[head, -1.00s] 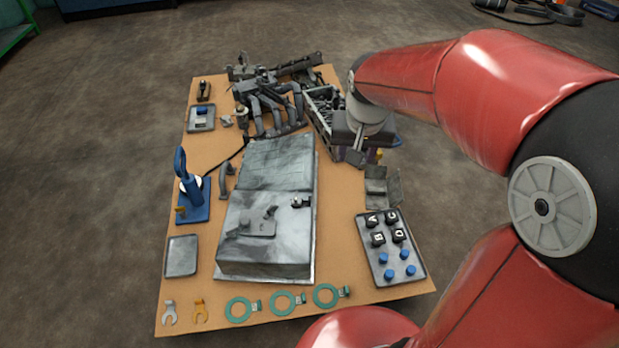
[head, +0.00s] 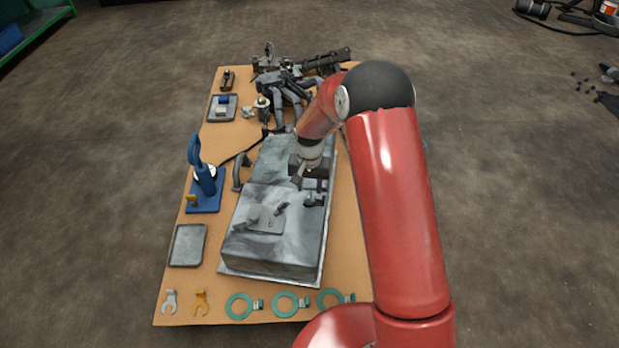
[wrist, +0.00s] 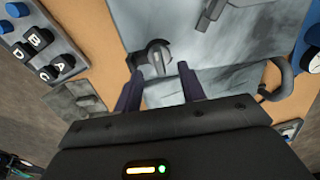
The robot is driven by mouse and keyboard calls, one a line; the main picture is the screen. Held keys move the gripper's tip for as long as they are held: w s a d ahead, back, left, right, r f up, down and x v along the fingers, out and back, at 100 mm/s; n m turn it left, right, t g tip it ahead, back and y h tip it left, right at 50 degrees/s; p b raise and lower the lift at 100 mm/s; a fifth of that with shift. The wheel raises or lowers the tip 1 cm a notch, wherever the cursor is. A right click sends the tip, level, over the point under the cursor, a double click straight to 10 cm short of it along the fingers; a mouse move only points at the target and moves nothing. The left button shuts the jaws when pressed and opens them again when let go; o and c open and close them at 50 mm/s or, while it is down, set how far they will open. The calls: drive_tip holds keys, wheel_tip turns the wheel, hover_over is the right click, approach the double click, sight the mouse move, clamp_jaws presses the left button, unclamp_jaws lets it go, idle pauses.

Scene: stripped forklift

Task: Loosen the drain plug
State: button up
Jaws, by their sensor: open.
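A large grey metal pan (head: 275,248) lies on the tan board. A small dark fitting with a round metal face, apparently the drain plug (wrist: 155,57), sits on its upper surface towards the right edge. The plug also shows in the head view (head: 313,201), partly hidden by my gripper (head: 308,185). My gripper is open and empty above the pan. In the wrist view its two fingertips (wrist: 158,72) stand apart, with the plug showing between and beyond them. I cannot tell the remaining height; no contact is visible.
A plate with a small lever (head: 266,217) is on the pan, left of the plug. A curved handle (head: 239,172) and a blue stand (head: 204,185) are to the left. Green rings (head: 285,304) line the front. A tray of lettered blocks (wrist: 72,62) shows in the wrist view.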

sight(309, 193)
drive_tip(key=shift+f, duration=1.9)
drive_tip(key=c, duration=0.7)
drive_tip(key=n, duration=0.5)
drive_tip(key=shift+r, duration=0.1)
drive_tip(key=shift+c, duration=0.2)
drive_tip(key=shift+a+n, duration=0.1)
drive_tip(key=shift+n, duration=0.7)
drive_tip(key=shift+r+n, duration=0.1)
drive_tip(key=shift+n, duration=1)
drive_tip(key=n+p, duration=0.1)
drive_tip(key=n, duration=0.3)
drive_tip(key=shift+a, duration=0.1)
